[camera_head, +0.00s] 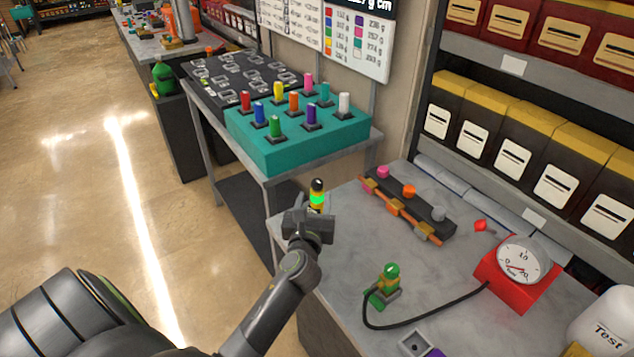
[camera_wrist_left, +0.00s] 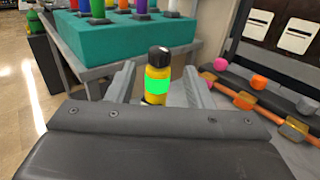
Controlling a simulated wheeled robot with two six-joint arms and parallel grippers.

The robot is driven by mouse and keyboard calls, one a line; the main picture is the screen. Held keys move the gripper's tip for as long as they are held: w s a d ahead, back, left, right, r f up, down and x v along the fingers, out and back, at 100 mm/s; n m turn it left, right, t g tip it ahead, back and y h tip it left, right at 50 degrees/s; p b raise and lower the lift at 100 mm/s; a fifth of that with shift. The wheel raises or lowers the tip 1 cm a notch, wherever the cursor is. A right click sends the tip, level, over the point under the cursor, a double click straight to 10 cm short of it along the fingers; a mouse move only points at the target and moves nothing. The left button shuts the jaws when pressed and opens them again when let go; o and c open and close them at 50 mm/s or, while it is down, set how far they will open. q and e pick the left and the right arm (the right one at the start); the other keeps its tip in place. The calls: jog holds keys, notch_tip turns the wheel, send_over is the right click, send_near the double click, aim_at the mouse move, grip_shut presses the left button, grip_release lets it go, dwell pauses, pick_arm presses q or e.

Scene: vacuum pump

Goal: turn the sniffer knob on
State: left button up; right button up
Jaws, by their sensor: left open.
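A small upright yellow cylinder with a black knob-like top and a bright green band (camera_head: 317,197), which looks like the sniffer, stands at the left edge of the grey worktable. In the wrist view the yellow cylinder (camera_wrist_left: 158,84) stands between the fingers of my left gripper (camera_wrist_left: 158,92), its black top (camera_wrist_left: 159,56) above them. My left gripper (camera_head: 310,215) is open, with a finger on each side; I cannot tell whether either touches. The cylinder's lower part is hidden behind the gripper. My right gripper is not in view.
On the worktable (camera_head: 345,228) are a rail with pink, orange and grey knobs (camera_head: 405,205), a green valve (camera_head: 386,284) with a black hose, and a red gauge (camera_head: 517,270). A teal block of coloured pegs (camera_head: 285,155) stands beyond, on another table. Boxed shelves rise at right.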

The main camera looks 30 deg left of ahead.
aim_at(317, 187)
pick_arm(q)
jog(key=x, duration=0.6)
jog(key=shift+w+a, duration=0.25)
jog(key=shift+w, duration=0.2)
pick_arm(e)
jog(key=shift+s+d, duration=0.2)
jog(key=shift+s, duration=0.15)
pick_arm(q)
jog(key=shift+c, duration=0.5)
jog(key=c, duration=0.9)
jog(key=shift+n+g+y+b, duration=0.3)
jog(key=shift+n+g+y, duration=0.6)
jog(key=shift+y, duration=0.5)
jog(key=shift+n+g+y, duration=1.1)
jog(key=shift+n+y, duration=0.1)
jog(key=shift+y, duration=0.1)
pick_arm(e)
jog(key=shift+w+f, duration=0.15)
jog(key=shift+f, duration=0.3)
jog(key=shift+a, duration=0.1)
pick_arm(q)
jog(key=o, duration=1)
